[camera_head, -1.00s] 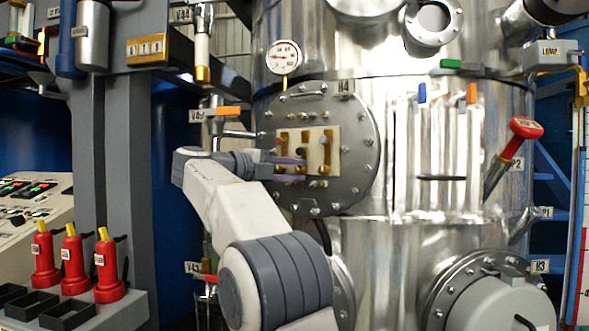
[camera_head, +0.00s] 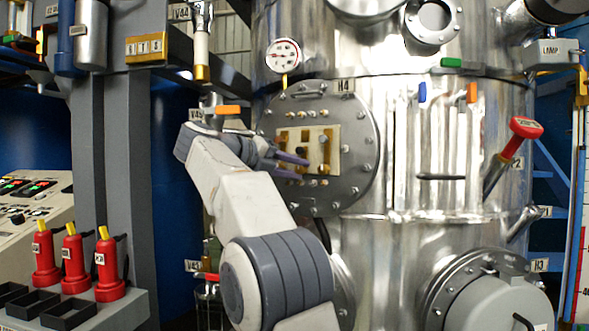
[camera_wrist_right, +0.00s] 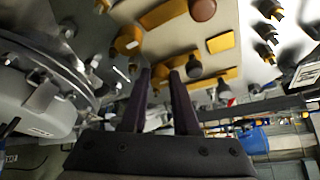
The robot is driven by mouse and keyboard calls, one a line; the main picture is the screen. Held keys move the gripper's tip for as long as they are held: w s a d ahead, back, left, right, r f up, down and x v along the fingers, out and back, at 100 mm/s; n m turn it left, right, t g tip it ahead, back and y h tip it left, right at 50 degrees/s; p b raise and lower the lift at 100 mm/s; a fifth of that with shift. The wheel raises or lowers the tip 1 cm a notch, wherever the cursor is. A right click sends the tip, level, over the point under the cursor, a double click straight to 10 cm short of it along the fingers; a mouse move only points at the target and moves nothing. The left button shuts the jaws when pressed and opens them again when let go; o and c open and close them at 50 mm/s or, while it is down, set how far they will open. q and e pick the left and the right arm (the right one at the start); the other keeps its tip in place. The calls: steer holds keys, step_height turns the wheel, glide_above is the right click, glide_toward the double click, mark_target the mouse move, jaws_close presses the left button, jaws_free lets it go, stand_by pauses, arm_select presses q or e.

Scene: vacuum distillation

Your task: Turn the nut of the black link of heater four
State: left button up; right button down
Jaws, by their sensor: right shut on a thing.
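Heater four is a round bolted steel flange (camera_head: 357,187) labelled H4 in the head view. A cream terminal plate (camera_head: 331,134) with brass strips, studs and dark parts is on its front. The same plate shows close up in the wrist view (camera_wrist_right: 222,23). My right gripper (camera_head: 307,169) reaches it from the left, with its two purple-grey fingers at the plate's lower left. In the wrist view, the fingertips (camera_wrist_right: 160,73) are a little apart at the plate's edge, shut on a small nut; the black link is hard to make out there. My left gripper is out of view.
A pressure gauge (camera_head: 284,55) sits above the flange. An orange-handled valve (camera_head: 228,109) is close to my right wrist. A red-handled lever (camera_head: 526,127) is at the right. Red bottles (camera_head: 108,265) and black trays (camera_head: 70,309) stand at the lower left.

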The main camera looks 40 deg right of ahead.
steer(key=shift+f, duration=0.15)
steer(key=c, duration=0.7)
jaws_free()
steer(key=p+v, duration=0.1)
steer(key=v, duration=0.9)
steer(key=shift+a+r, duration=0.2)
